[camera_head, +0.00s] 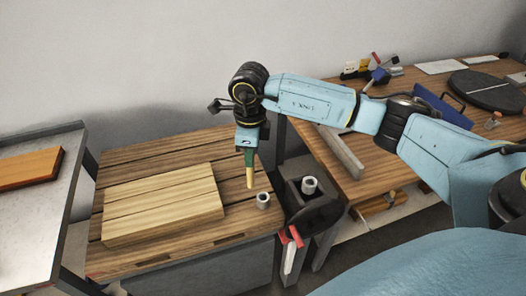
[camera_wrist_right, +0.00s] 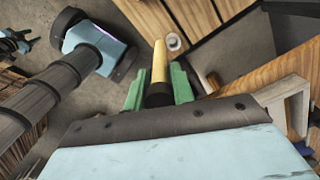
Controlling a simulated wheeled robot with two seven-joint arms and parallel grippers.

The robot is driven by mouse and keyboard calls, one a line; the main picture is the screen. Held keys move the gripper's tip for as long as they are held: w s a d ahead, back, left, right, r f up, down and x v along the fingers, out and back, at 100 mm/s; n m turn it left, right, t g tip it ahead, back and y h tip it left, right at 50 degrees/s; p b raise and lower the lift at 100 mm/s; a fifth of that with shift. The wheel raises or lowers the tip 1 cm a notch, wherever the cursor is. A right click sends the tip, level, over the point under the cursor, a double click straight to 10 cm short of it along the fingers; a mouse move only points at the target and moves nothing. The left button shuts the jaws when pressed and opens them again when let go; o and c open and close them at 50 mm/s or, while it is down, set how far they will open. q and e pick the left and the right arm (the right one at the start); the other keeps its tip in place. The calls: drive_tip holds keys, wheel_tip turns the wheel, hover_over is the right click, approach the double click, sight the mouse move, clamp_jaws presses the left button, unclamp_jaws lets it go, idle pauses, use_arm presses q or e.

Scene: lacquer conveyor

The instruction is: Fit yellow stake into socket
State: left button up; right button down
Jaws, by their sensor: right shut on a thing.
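My right gripper (camera_head: 248,157) is shut on the yellow stake (camera_head: 249,178) and holds it upright, pointing down, above the right part of the slatted wooden table. In the right wrist view the stake (camera_wrist_right: 160,62) sticks out from between the green fingers of the gripper (camera_wrist_right: 159,90). A short grey hollow socket (camera_head: 263,200) stands on the table just right of and below the stake's tip, with a gap between them. It also shows in the wrist view (camera_wrist_right: 174,41), just right of the tip.
A second grey cylinder (camera_head: 309,185) sits on a dark stand to the right. A pale wooden board (camera_head: 165,205) lies on the table, left of the stake. A workbench (camera_head: 375,155) with tools stands at right; a grey surface with an orange board (camera_head: 30,168) is at left.

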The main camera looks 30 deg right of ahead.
drive_tip(key=d+f+m, duration=0.1)
drive_tip(key=m, duration=0.4)
drive_tip(key=d+f+m, duration=0.1)
drive_tip(key=m, duration=0.4)
drive_tip(key=d+f+m+p, duration=0.1)
drive_tip(key=d+m, duration=0.1)
drive_tip(key=m, duration=0.3)
drive_tip(key=shift+w+d+f, duration=0.1)
drive_tip(key=shift+w+f, duration=0.1)
drive_tip(key=shift+w, duration=0.15)
drive_tip(key=shift+f+b, duration=1.65)
drive_tip(key=shift+f, duration=0.85)
drive_tip(key=shift+f+b, duration=1.55)
drive_tip(key=shift+f, duration=0.9)
drive_tip(key=c, duration=1.1)
unclamp_jaws()
